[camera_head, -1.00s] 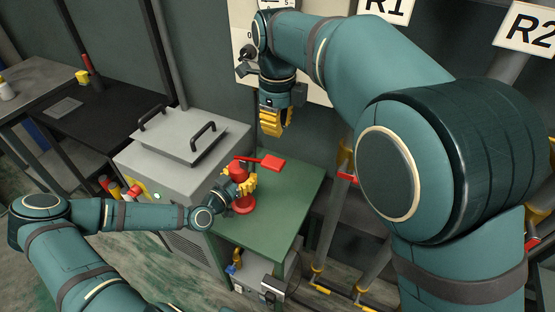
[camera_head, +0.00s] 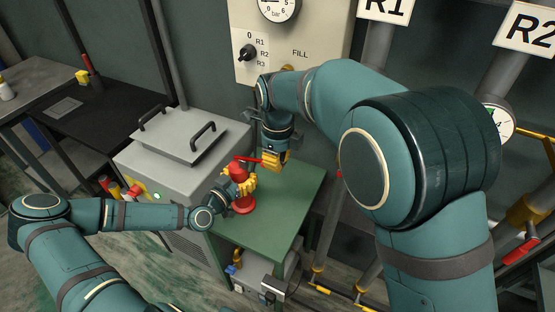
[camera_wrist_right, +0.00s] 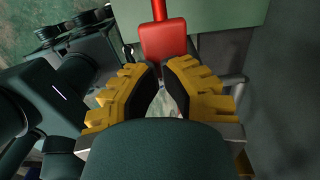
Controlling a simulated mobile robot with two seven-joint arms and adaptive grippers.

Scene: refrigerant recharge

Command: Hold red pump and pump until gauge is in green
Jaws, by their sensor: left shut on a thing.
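The red pump (camera_head: 243,206) stands on the green-topped bench, upright. My left gripper (camera_head: 243,184) is shut around the pump's body. The pump's red lever (camera_head: 248,159) extends right toward my right gripper (camera_head: 275,160), which covers its end in the head view. In the right wrist view the lever's flat red paddle (camera_wrist_right: 165,40) lies just ahead of my right gripper's fingertips (camera_wrist_right: 162,72), which are apart with nothing clearly between them. A round bar gauge (camera_head: 279,8) on the wall panel is cut by the top edge; its needle is not readable.
The wall panel (camera_head: 300,35) has a black selector knob (camera_head: 249,52) marked R1, R2, R3. A second gauge (camera_head: 499,122) with a green band is partly behind my right arm. A grey lidded machine (camera_head: 180,140) stands left of the green bench (camera_head: 285,200).

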